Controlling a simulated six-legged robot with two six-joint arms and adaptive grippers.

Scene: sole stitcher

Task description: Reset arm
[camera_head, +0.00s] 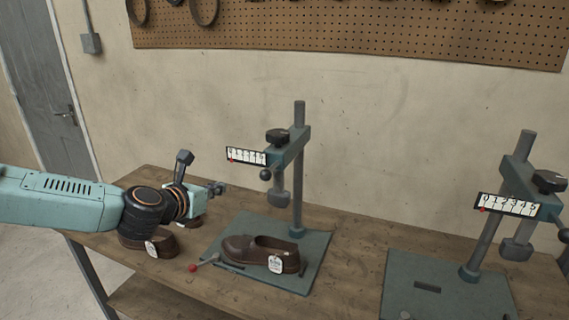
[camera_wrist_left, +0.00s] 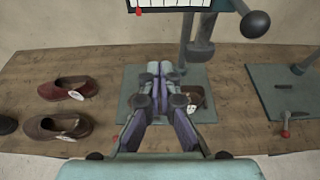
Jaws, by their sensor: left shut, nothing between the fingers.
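My left gripper (camera_head: 218,188) comes in from the left, above the bench and left of the middle stitcher's post. Its fingers (camera_wrist_left: 159,68) are together and empty in the left wrist view. The middle stitcher has a horizontal arm (camera_head: 290,150) on a vertical post (camera_head: 299,195), with a black knob, a white scale (camera_head: 247,156) and a hanging grey head (camera_head: 280,184). A brown tagged shoe (camera_head: 258,252) lies on its green base plate (camera_head: 316,252); my fingers partly hide this shoe (camera_wrist_left: 196,97) in the wrist view. My right gripper is out of view.
A second stitcher with a scale (camera_head: 507,206) stands at the right. A red-knobbed lever (camera_head: 193,267) sits at the middle plate's left edge. Loose shoes lie at the bench's left, including a reddish one (camera_wrist_left: 62,89) and a brown one (camera_wrist_left: 45,130). A pegboard (camera_head: 330,30) hangs behind.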

